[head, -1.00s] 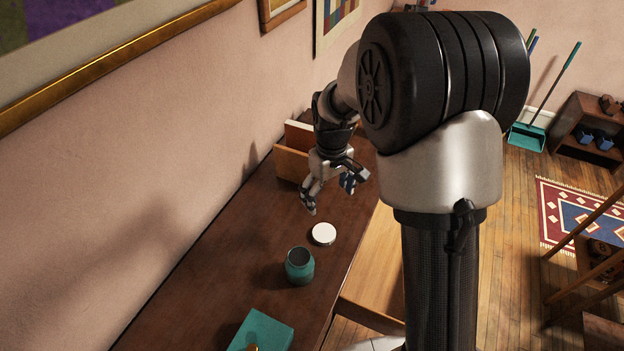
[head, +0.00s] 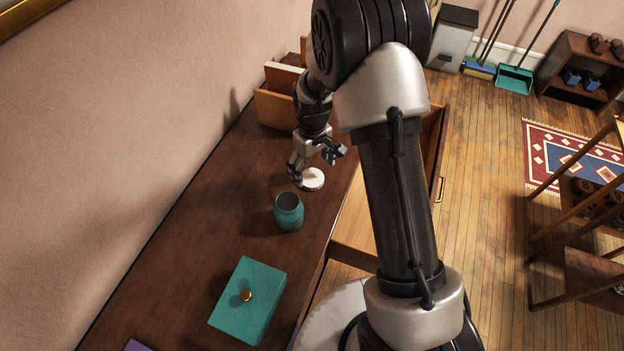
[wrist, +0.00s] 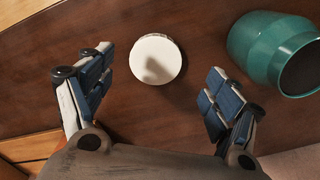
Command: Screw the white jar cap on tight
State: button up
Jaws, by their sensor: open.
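The white jar cap (head: 313,180) lies flat on the dark wooden tabletop, apart from the jar. It also shows in the wrist view (wrist: 155,59), ahead of and between my fingers. The teal jar (head: 289,212) stands upright and uncapped, its dark mouth open, nearer the camera than the cap. The jar also shows at the right of the wrist view (wrist: 268,47), partly cut off. My gripper (head: 317,164) points down just above and beside the cap. Its fingers (wrist: 155,98) are spread wide with nothing between them.
A wooden holder (head: 277,106) stands behind my gripper against the wall. An open drawer (head: 350,225) juts out at the table's right side. The tabletop left of the jar is clear.

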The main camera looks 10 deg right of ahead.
aim_at(313, 178)
jog(key=f+b, duration=0.1)
jog(key=f, duration=0.1)
jog(key=f+b, duration=0.1)
jog(key=f, duration=0.2)
jog(key=shift+w+d, duration=0.15)
jog(key=shift+w, duration=0.05)
jog(key=shift+c, duration=0.4)
jog(key=c, duration=0.8)
